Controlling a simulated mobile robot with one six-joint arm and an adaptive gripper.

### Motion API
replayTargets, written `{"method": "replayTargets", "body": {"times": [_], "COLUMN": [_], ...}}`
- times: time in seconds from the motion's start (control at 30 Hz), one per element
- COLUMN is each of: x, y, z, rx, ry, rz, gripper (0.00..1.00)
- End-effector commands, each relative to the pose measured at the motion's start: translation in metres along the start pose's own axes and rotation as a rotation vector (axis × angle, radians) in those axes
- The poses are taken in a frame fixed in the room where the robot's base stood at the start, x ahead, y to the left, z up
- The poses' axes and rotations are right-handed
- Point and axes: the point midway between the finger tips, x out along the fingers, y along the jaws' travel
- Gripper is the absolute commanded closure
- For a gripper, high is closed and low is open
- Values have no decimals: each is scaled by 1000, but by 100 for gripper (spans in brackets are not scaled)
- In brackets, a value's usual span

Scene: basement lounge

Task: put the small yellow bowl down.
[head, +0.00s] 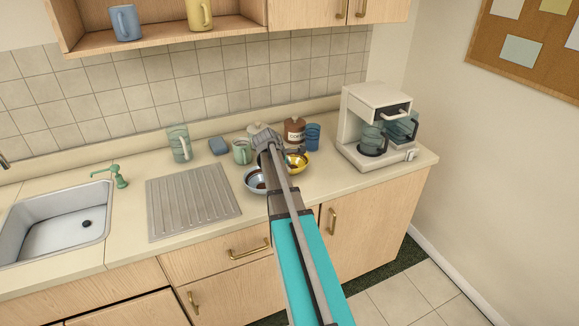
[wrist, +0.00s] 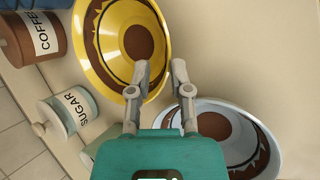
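The small yellow bowl (head: 299,166) is on the right part of the counter, in front of the coffee canister; it appears to rest there upright, though its base is hidden. In the wrist view the yellow bowl (wrist: 93,48) shows its dark band and brown inner bottom. My gripper (wrist: 161,66) is at the bowl's near rim, one finger over the inside and the other outside. The fingers stand apart with a visible gap. In the head view my arm and gripper (head: 268,140) cover the bowl's left side.
A pale blue bowl (wrist: 262,140) sits close beside my gripper. The coffee canister (wrist: 28,38) and sugar jar (wrist: 68,116) stand nearby. A coffee machine (head: 376,125) is to the right, a ribbed drainboard (head: 192,202) to the left. A blue glass (head: 313,136) stands behind.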

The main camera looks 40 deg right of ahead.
Motion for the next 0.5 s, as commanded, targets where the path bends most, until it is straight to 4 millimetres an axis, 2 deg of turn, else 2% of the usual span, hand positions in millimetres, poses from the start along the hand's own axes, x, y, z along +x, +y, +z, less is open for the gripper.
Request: {"method": "replayTargets", "body": {"times": [0.27, 0.5], "x": [5, 23], "y": [-1, -2], "z": [-1, -3], "rx": [1, 2], "ry": [0, 0], "rz": [0, -1], "gripper": [74, 74]}}
